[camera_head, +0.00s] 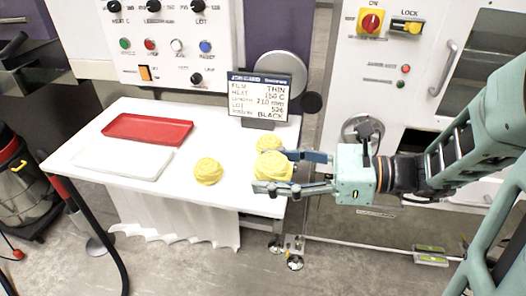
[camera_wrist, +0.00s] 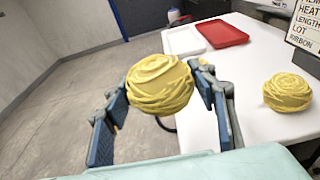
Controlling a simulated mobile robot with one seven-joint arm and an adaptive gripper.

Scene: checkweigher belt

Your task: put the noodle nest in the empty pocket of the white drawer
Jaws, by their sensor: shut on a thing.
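My gripper (camera_head: 283,172) is shut on a yellow noodle nest (camera_head: 273,167), near the right edge of the white table. In the wrist view the nest (camera_wrist: 160,85) sits between the two fingertips and looks raised, with floor and table edge behind it. A second nest (camera_head: 208,171) lies on the table to the left of my gripper. A third nest (camera_head: 268,143) lies just behind the held one, partly covered by it; one nest also shows at the right of the wrist view (camera_wrist: 288,92). No drawer with pockets can be made out.
A shallow white tray (camera_head: 122,176) and a red tray (camera_head: 148,119) lie on the left of the white table (camera_head: 235,205). A label display (camera_head: 259,96) stands at the back right. The table between trays and nests is clear.

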